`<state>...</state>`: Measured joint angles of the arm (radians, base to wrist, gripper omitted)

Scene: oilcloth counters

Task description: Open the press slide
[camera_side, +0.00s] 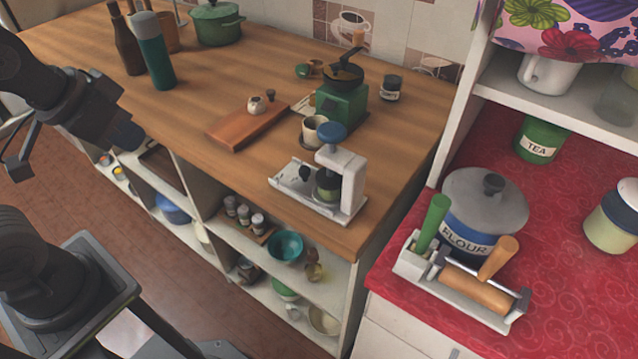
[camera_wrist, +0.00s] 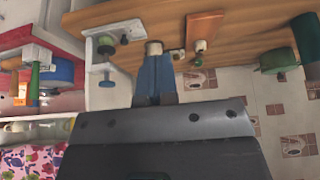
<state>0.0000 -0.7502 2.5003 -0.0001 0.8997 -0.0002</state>
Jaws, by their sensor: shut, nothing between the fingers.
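The press (camera_side: 354,178) is a white frame with a blue round knob (camera_side: 331,132) on top. It stands near the front right corner of the wooden counter. Its flat white base (camera_side: 290,178) reaches left, with a small black knob (camera_side: 305,173) on it. A greenish round part (camera_side: 327,186) sits under the frame. I cannot tell how far the slide is out. The press also shows, upside down, in the wrist view (camera_wrist: 115,30). My gripper (camera_side: 130,138) is shut and empty at the counter's left front edge, well away from the press; its blue fingers show in the wrist view (camera_wrist: 153,58).
A cream mug (camera_side: 313,131) and a green grinder (camera_side: 342,102) stand behind the press. A wooden board (camera_side: 235,128) lies to its left. Bottles (camera_side: 154,52) and a green pot (camera_side: 216,24) stand farther back. Open shelves below hold a teal bowl (camera_side: 285,246).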

